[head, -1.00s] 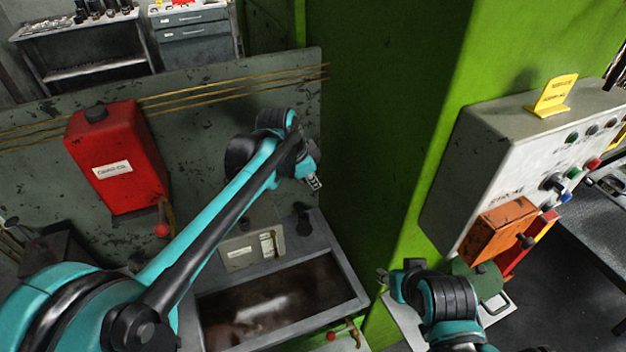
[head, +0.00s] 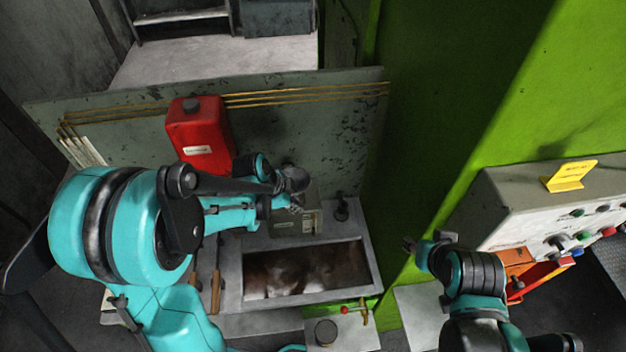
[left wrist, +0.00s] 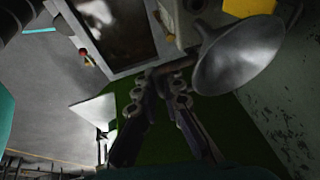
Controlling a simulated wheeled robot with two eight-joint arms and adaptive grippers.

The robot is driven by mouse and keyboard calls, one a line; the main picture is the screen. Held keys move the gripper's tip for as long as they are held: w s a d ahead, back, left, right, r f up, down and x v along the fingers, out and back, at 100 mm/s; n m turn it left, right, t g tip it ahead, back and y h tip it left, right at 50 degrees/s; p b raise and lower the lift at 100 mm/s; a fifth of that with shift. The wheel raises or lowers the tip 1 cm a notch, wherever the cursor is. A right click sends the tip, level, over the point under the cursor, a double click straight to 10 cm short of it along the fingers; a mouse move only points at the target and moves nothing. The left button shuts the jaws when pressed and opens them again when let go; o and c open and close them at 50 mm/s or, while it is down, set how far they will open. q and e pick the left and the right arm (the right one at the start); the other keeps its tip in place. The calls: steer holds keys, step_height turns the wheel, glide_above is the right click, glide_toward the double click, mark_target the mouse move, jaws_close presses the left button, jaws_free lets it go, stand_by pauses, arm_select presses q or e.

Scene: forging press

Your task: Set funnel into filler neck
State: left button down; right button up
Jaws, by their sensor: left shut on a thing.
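A grey metal funnel (head: 294,179) is at the end of my left arm in the head view. In the left wrist view the funnel (left wrist: 238,58) shows large, its wide mouth tilted to the right. My left gripper (left wrist: 168,82) is shut on the funnel's narrow part. In the head view my left gripper (head: 295,207) is above the back of the grey tank (head: 375,275). A small dark upright fitting (head: 342,208), perhaps the filler neck, stands on the tank's back right corner, right of the funnel and apart from it. My right gripper (head: 408,246) is small, its jaws unclear.
The green press column (head: 450,90) rises to the right. A control box (head: 530,205) with a yellow sign (head: 569,176) is at far right. A red-knobbed valve (head: 347,310) is at the tank's front.

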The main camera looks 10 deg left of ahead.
arm_select(q)
steer(key=shift+w+a+f+b, duration=0.35)
steer(key=shift+a+f+b, duration=0.1)
steer(key=shift+f, duration=0.3)
steer(key=shift+w+a+f+b, duration=0.3)
steer(key=shift+a+f+b, duration=0.15)
steer(key=shift+f, duration=0.25)
steer(key=shift+w+b, duration=0.1)
steer(key=shift+b, duration=0.2)
stand_by(1.5)
steer(key=shift+f+b, duration=2.15)
steer(key=shift+b, duration=0.05)
steer(key=c, duration=1.6)
jaws_free()
steer(key=shift+r, duration=0.1)
